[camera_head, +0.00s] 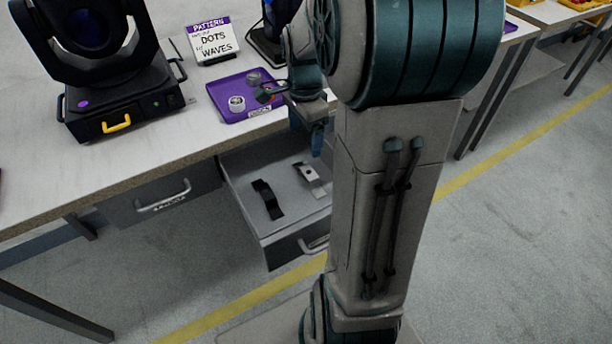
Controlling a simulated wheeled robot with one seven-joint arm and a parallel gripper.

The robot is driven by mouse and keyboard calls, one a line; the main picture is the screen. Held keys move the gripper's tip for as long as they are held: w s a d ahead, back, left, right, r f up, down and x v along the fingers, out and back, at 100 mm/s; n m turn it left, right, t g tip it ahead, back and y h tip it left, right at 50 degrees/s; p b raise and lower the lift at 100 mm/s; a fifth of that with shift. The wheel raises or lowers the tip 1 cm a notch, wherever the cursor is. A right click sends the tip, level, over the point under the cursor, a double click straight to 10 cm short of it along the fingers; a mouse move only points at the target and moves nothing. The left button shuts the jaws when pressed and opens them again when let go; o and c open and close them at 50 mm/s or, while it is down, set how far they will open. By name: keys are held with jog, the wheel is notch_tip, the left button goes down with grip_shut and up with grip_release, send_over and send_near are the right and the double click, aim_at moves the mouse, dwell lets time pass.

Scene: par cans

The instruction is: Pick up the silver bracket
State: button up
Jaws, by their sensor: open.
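The silver bracket (309,173) lies in the open drawer (236,172) under the table, in its right part. It is small and partly dark in the middle. A black bracket (267,200) lies to its left in the same drawer. My gripper (310,138) is above the back right of the drawer, apart from the silver bracket, with its blue fingers pointing down. It is open and seems empty. My arm hides the right side of the drawer and part of the gripper.
A purple tray (224,92) with small round parts sits on the table (120,158) behind the drawer. A black moving-head light (118,100) stands to the left, by a dots and waves sign (213,42). A shut drawer (150,200) is left of the open one.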

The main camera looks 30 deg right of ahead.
jog(key=b, duration=0.1)
send_over(307, 173)
jog(key=f, duration=0.6)
jog(key=shift+w+a+f, duration=0.1)
jog(key=shift+w+f, duration=0.2)
jog(key=shift+w, duration=0.05)
jog(key=f, duration=0.1)
jog(key=f+b, duration=0.1)
jog(key=f, duration=0.2)
jog(key=shift+s+f+b, duration=0.15)
jog(key=shift+s+b, duration=0.25)
jog(key=shift+f, duration=0.5)
jog(key=c, duration=1.1)
